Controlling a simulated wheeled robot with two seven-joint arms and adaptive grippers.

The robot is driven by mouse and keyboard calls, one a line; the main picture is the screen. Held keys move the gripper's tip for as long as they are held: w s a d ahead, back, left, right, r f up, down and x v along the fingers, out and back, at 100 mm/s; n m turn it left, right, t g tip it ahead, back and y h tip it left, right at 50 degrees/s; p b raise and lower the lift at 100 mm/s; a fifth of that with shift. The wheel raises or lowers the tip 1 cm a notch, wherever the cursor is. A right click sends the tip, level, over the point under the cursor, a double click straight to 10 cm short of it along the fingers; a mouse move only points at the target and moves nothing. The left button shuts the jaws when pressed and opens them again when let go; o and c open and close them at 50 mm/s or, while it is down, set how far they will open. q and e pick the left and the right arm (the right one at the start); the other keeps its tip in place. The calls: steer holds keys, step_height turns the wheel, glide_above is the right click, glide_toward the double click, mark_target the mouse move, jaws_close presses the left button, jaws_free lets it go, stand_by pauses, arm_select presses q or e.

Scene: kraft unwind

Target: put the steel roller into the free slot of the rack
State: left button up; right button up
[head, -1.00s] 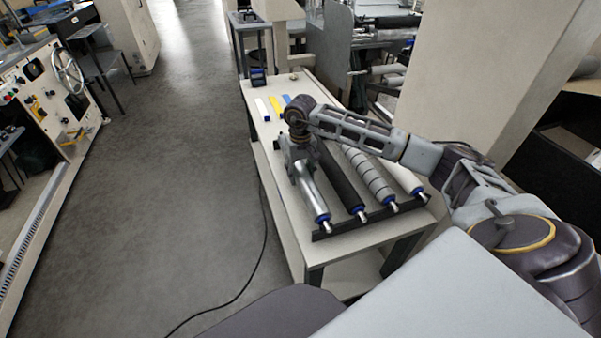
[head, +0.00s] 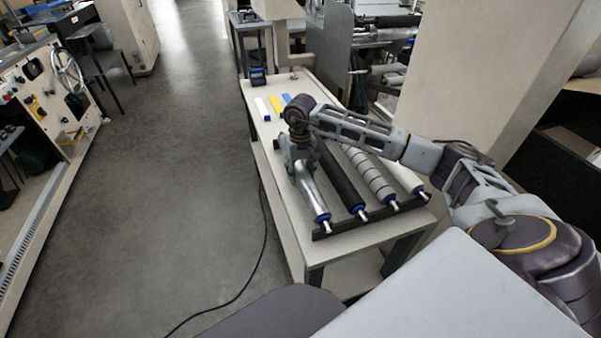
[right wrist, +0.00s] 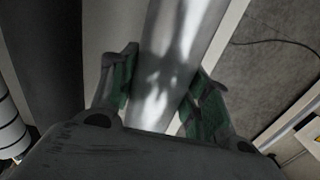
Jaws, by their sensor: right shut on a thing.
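The steel roller (head: 312,193) is a shiny cylinder with blue end collars, lying at the left end of the dark rack (head: 340,226) on the table. Its near end is at the rack's front bar, beside the black roller; whether it is fully seated I cannot tell. My right gripper (head: 297,160) points down over the roller and is shut on it. In the right wrist view the green-padded fingers (right wrist: 160,100) stand on either side of the steel roller (right wrist: 178,50). The far end of the roller is hidden by my arm. My left gripper is not in view.
A black roller (head: 344,185), a grey banded roller (head: 372,180) and a pale roller (head: 405,176) lie to the right in the rack. White, yellow and blue strips (head: 276,104) lie on the table's far part. A cable (head: 262,240) runs on the floor.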

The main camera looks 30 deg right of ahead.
stand_by(0.4)
steer(key=o, duration=1.5)
steer(key=shift+o, duration=0.2)
steer(key=shift+f, duration=0.1)
steer(key=shift+r, duration=6.05)
step_height(320, 180, up, 9)
steer(key=p, duration=0.9)
